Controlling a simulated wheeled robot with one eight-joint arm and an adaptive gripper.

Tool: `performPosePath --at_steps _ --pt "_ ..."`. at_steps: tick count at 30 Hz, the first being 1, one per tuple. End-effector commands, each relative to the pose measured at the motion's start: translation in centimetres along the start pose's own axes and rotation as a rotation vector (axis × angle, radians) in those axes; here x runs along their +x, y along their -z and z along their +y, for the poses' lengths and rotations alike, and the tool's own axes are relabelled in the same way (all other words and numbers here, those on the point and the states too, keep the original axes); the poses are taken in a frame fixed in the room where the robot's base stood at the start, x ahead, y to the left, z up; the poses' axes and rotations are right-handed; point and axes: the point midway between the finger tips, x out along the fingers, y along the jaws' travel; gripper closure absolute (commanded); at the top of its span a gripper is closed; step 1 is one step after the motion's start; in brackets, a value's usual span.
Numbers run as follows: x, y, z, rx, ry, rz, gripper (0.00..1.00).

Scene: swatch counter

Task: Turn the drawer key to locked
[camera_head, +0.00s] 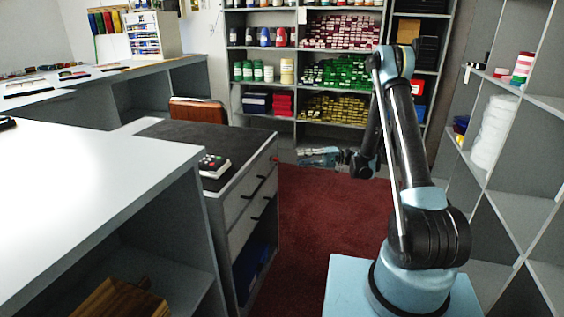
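The desk (232,208) with a dark top has a stack of pale drawers with black handles on its right side. A small red piece (275,158), which looks like the drawer key, sits high on the drawer front near the far corner. It is too small to tell which way it is turned. My gripper (303,157) points left towards the drawer front, a little to the right of the red piece, with a visible gap between them in the picture. The gripper is small in view, and whether its fingers are apart is unclear.
A keypad device (213,165) lies on the desk top. A brown chair (198,112) stands behind the desk. A white counter (95,170) is at the left. Shelves (480,150) line the right side and the back. Red carpet (325,215) is clear beside the drawers.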

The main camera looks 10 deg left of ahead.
Motion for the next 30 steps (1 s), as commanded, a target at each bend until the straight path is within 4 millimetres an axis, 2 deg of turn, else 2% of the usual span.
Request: performPosePath --at_steps 9,15,21,30 --pt "5.8 -0.1 0.0 0.000 0.000 -0.003 0.72" --pt "8.5 0.0 0.0 0.000 0.000 -0.002 0.72" --pt "9.8 0.0 0.0 0.000 0.000 -0.001 0.72" --pt "10.0 0.0 0.0 0.000 0.000 0.000 0.72"
